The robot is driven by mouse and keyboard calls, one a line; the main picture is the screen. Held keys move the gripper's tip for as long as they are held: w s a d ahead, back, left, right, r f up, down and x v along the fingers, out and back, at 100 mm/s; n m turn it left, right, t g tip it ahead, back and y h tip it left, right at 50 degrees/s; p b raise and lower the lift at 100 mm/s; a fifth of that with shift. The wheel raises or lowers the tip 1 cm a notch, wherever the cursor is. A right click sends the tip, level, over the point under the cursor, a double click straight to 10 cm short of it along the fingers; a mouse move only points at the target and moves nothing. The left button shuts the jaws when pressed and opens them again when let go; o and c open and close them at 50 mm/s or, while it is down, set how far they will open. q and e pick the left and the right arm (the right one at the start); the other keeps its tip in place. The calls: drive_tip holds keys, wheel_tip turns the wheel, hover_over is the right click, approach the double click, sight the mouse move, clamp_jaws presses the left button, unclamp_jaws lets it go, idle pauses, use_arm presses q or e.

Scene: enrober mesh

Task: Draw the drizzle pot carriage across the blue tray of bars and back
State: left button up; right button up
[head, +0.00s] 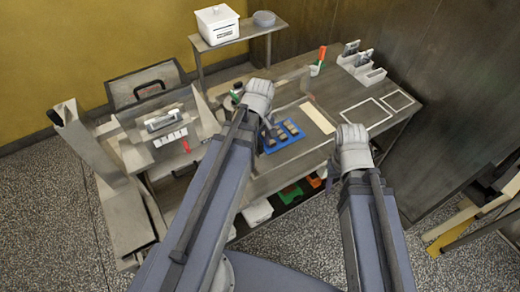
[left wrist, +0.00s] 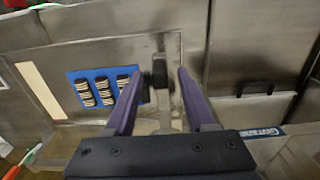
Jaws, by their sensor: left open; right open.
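The blue tray (head: 272,148) holds several dark bars with pale lines and lies on the metal worktop; the left wrist view also shows the tray (left wrist: 73,76). My left gripper (head: 268,124) is over the tray's left side in the head view, its fingers mostly hidden by the wrist. In the left wrist view the open left gripper (left wrist: 157,84) has a dark upright knob (left wrist: 160,74) between its fingers, beside the tray. It may be the carriage handle; the pot cannot be made out clearly. My right gripper (head: 352,145) is open and empty-looking above the front of the worktop.
A cream strip (head: 318,117) lies right of the tray, with white frames (head: 366,114) further right. A cup with a red and green tool (head: 317,66) and white bins (head: 362,68) stand behind. A metal machine (head: 160,135) is at left.

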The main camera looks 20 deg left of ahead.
use_arm(q)
drive_tip(key=shift+f, duration=0.65)
drive_tip(key=shift+r, duration=0.1)
clamp_jaws()
idle(0.9)
